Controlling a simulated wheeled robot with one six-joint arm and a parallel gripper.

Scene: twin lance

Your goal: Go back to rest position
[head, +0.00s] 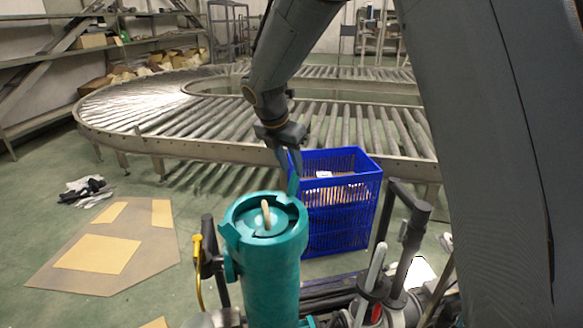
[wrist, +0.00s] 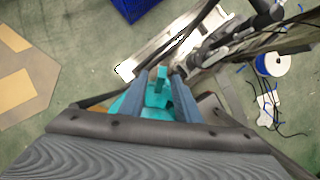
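My gripper (head: 290,172) points down just behind the top of a teal cylinder (head: 268,265) in the head view. The cylinder stands upright and has a round teal lid with a beige handle (head: 266,214). In the wrist view, my gripper (wrist: 159,76) shows two blue-grey fingers apart, with an upright teal tab (wrist: 161,80) between them. Gaps show beside the tab, so the fingers look open around it. Whether the tab belongs to the cylinder I cannot tell. The gripper's body hides much of the cylinder in the wrist view.
A blue crate (head: 340,225) stands close behind the cylinder. A curved roller conveyor (head: 170,118) lies beyond, with shelves (head: 120,50) at the back left. Flat cardboard (head: 60,280) lies on the floor at left. A cable spool (wrist: 272,64) is at right.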

